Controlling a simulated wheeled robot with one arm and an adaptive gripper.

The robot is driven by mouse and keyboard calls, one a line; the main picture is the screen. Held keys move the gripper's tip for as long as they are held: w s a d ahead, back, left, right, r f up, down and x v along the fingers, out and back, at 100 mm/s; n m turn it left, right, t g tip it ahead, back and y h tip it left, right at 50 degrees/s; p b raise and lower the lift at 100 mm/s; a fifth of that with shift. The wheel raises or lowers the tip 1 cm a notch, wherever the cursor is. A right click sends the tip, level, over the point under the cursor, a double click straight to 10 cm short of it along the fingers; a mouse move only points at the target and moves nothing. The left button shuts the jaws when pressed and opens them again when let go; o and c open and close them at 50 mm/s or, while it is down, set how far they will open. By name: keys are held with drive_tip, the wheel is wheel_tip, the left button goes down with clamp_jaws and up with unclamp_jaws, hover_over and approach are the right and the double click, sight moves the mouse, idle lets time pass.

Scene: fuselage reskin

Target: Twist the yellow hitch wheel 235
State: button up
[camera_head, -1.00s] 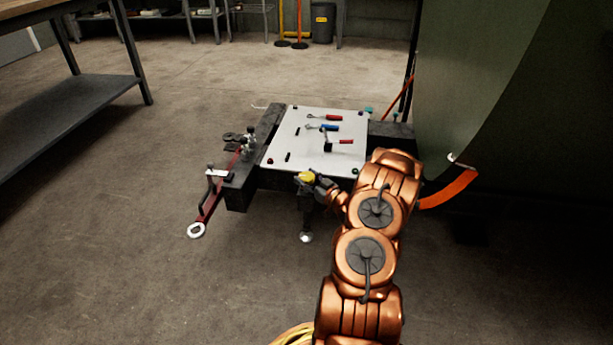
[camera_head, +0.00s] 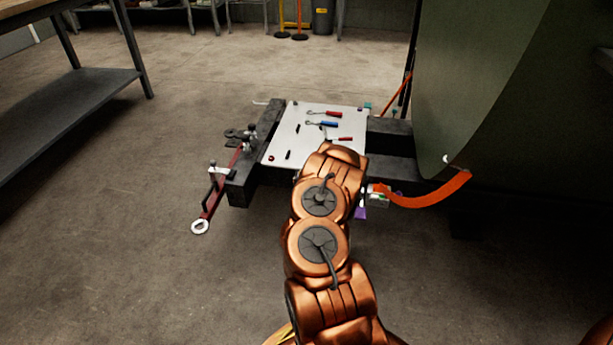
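The yellow hitch wheel does not show now; my copper arm covers the area at the near edge of the cart where it was seen earlier. My gripper is hidden behind my own arm links, so its fingers and what they touch cannot be seen. The dark-framed cart (camera_head: 240,190) has a white top plate (camera_head: 282,140). A red tow bar (camera_head: 213,199) with a pale ring end (camera_head: 200,227) sticks out from its left side, low over the floor.
An orange curved strip (camera_head: 435,197) and a large green fuselage panel (camera_head: 470,80) are at right. A grey workbench (camera_head: 75,100) stands left; floor between is clear.

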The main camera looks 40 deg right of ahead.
drive_tip(key=shift+w+a+f+m+g+h+b, duration=0.1)
drive_tip(key=shift+m+g+h+b, duration=1)
drive_tip(key=shift+g, duration=0.3)
drive_tip(key=shift+w+a+m+g+h+b, duration=0.1)
drive_tip(key=shift+m+g+h+b, duration=0.85)
drive_tip(key=shift+m+g, duration=0.35)
drive_tip(key=m+g+h+b, duration=0.1)
drive_tip(key=m+g+b, duration=0.1)
drive_tip(key=g, duration=0.1)
drive_tip(key=m+g+h+b, duration=0.1)
drive_tip(key=m+g+b, duration=0.1)
drive_tip(key=g+b, duration=0.1)
drive_tip(key=shift+d+g, duration=0.1)
drive_tip(key=shift+g, duration=0.6)
drive_tip(key=m+g+b, duration=0.1)
drive_tip(key=m+g, duration=0.1)
drive_tip(key=g, duration=0.1)
drive_tip(key=shift+m, duration=0.4)
drive_tip(key=shift+d+m+g+y, duration=0.1)
drive_tip(key=shift+m+g+y, duration=0.45)
drive_tip(key=shift+g, duration=0.55)
drive_tip(key=shift+m+g+y, duration=0.2)
drive_tip(key=shift+m+g, duration=0.55)
drive_tip(key=shift+g, duration=0.35)
drive_tip(key=shift+m+g, duration=0.4)
drive_tip(key=shift+g, duration=0.1)
drive_tip(key=shift+s+r+m+g+y, duration=0.15)
drive_tip(key=shift+r+m+g+y, duration=0.15)
drive_tip(key=shift+g+y, duration=0.25)
